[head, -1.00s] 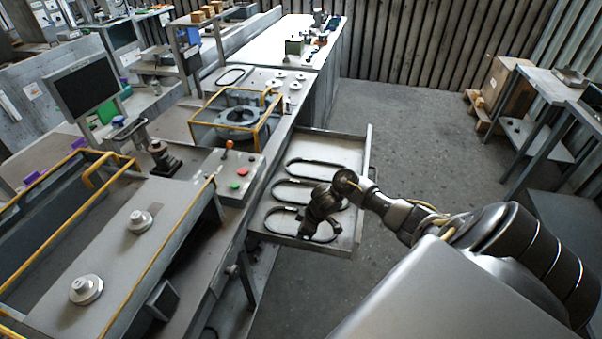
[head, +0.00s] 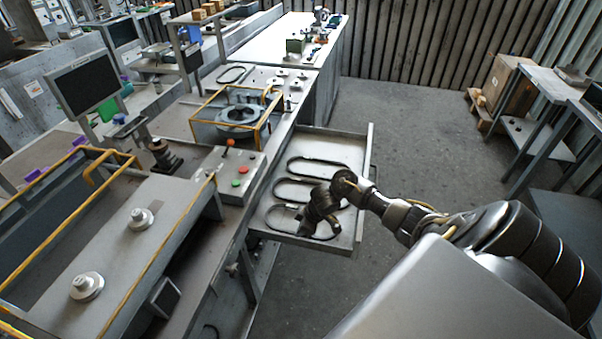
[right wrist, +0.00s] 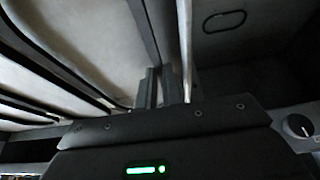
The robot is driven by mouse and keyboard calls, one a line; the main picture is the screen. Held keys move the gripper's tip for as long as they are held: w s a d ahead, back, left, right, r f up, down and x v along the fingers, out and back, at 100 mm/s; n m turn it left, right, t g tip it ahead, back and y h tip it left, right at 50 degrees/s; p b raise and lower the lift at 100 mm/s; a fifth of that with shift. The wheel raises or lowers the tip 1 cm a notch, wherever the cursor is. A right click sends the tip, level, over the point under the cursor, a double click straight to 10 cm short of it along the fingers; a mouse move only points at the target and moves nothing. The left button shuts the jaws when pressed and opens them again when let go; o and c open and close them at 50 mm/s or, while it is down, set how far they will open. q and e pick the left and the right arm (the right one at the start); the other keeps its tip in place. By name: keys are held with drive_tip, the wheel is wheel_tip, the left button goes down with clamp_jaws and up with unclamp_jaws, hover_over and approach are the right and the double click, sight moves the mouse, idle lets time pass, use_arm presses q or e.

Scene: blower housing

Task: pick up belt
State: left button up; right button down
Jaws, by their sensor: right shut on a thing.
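Three black belts lie in the open drawer (head: 347,235): a far belt (head: 291,166), a middle belt (head: 279,190) and a near belt (head: 268,218). The pinched stretch is dark and hard to make out. The belt appears to lie still in the drawer. My left gripper is out of view.
Another belt (head: 231,76) lies on the bench top beyond the blower housing (head: 238,117), which stands inside a yellow frame. A control box (head: 228,175) with red and green buttons stands left of the drawer. The floor (head: 420,150) to the right is clear.

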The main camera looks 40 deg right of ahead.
wheel_tip(320, 180, up, 2)
drive_tip(key=shift+w+r, duration=0.1)
drive_tip(key=shift+r, duration=0.05)
drive_tip(key=s+a+r+p, duration=0.4)
drive_tip(key=s+r, duration=0.1)
drive_tip(key=r, duration=0.2)
drive_tip(key=s+a+r+p, duration=0.4)
drive_tip(key=s+r+p, duration=0.1)
drive_tip(key=r, duration=0.3)
drive_tip(key=shift+s+r, duration=0.2)
drive_tip(key=shift+s, duration=0.6)
